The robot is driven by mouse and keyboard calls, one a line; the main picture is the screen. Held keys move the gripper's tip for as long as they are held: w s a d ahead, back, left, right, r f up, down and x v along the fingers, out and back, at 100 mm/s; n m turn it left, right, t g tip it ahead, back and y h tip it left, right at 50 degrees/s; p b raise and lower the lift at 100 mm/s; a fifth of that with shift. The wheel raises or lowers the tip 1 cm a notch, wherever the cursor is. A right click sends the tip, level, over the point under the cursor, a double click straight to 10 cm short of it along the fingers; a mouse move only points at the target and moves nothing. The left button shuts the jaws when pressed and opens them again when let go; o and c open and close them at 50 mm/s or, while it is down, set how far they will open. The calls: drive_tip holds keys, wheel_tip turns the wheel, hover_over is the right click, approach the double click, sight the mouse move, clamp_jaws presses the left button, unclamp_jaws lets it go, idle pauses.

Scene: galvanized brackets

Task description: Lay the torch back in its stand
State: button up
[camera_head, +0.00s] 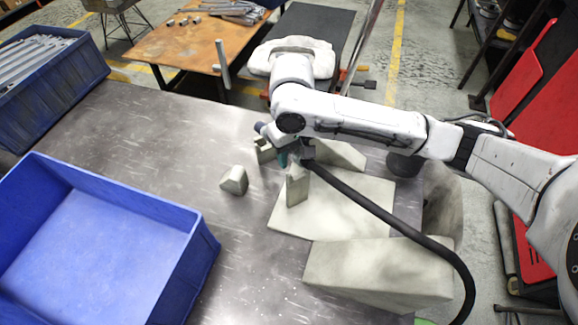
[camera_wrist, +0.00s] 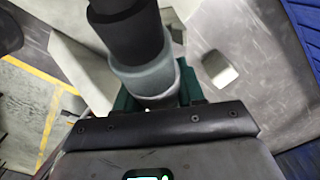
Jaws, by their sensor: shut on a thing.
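My gripper (camera_head: 288,158) is shut on the torch, above the plate near the middle of the table. The torch's black hose (camera_head: 400,221) curves from the gripper down to the lower right. In the wrist view the torch (camera_wrist: 140,55) is a black and grey cylinder between my teal fingers (camera_wrist: 150,98). Below the gripper is a pale upright piece (camera_head: 297,191) on a flat pale plate (camera_head: 345,212); this looks like the stand. I cannot tell whether the torch touches it. The gripper and arm partly hide the contact area.
A small pale block (camera_head: 234,180) sits left of the plate, and a large pale block (camera_head: 380,272) lies in front. An empty blue bin (camera_head: 205,255) fills the lower left. Another blue bin (camera_head: 92,65) holds metal parts.

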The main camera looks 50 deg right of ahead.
sight(294, 154)
drive_tip(key=shift+f+p, duration=0.4)
drive_tip(key=shift+f, duration=2.15)
drive_tip(key=o, duration=1)
drive_tip(key=shift+o, duration=0.2)
drive_tip(key=shift+f, duration=0.1)
drive_tip(key=r, duration=1)
drive_tip(key=shift+s+a+r+b, duration=0.1)
drive_tip(key=shift+a+r+b, duration=0.2)
drive_tip(key=shift+a, duration=0.1)
drive_tip(key=shift+s, duration=0.1)
